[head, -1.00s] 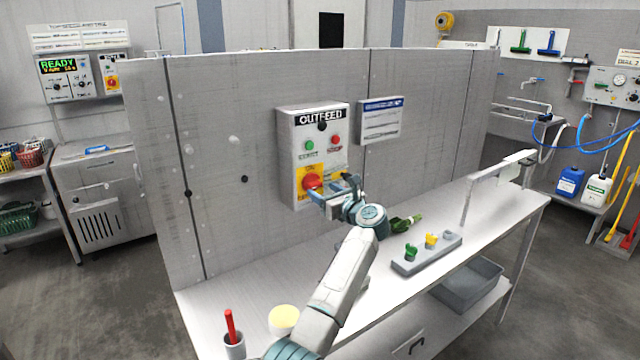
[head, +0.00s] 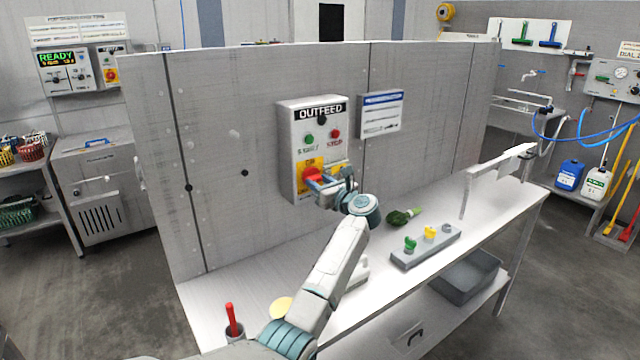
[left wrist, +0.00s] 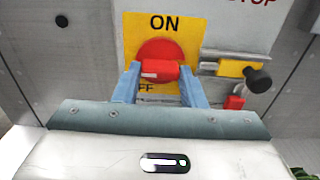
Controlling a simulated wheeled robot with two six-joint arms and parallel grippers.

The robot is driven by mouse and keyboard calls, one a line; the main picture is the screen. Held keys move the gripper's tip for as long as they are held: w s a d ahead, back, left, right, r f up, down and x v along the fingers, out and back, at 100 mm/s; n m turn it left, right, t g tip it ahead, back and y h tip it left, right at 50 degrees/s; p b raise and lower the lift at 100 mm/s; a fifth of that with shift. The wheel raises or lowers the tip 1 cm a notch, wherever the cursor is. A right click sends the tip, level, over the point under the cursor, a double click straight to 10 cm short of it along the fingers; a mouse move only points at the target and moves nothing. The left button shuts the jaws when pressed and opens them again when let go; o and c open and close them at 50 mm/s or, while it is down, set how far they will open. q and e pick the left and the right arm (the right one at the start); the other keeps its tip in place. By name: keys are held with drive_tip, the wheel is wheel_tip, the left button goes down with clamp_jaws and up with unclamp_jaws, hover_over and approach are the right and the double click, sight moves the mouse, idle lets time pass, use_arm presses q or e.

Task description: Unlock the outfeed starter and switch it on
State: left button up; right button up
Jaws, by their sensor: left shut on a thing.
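The outfeed starter (head: 296,150) is a pale box on the grey partition, with a green button (head: 309,139) and a red button (head: 335,134). Its red rotary switch (left wrist: 158,72) sits on a yellow plate marked ON above. The OFF mark is partly hidden by a finger. My left gripper (left wrist: 158,78) is shut on the switch's red grip bar, which lies about level between the blue fingers. Right of the switch in the wrist view is a metal slide with a yellow block and black knob (left wrist: 258,79). A small red piece (left wrist: 234,102) hangs below it. My right gripper is out of view.
The bench (head: 410,290) below bears a grey block (head: 425,250) with green and yellow keys, a green bundle (head: 398,217) and a cup with a red stick (head: 232,322). A notice (head: 381,116) hangs right of the starter.

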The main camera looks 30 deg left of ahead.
use_arm(q)
drive_tip(key=shift+m, duration=0.3)
drive_tip(key=m, duration=0.3)
drive_tip(key=shift+m+p, duration=0.4)
drive_tip(key=m+p, duration=0.1)
drive_tip(key=m, duration=0.2)
drive_tip(key=shift+r+m+p, duration=0.15)
drive_tip(key=shift+m+p, duration=0.15)
drive_tip(key=m+p, duration=0.4)
drive_tip(key=m, duration=0.2)
drive_tip(key=shift+m+p, duration=1.45)
drive_tip(key=shift+m, duration=0.45)
drive_tip(key=o, duration=1)
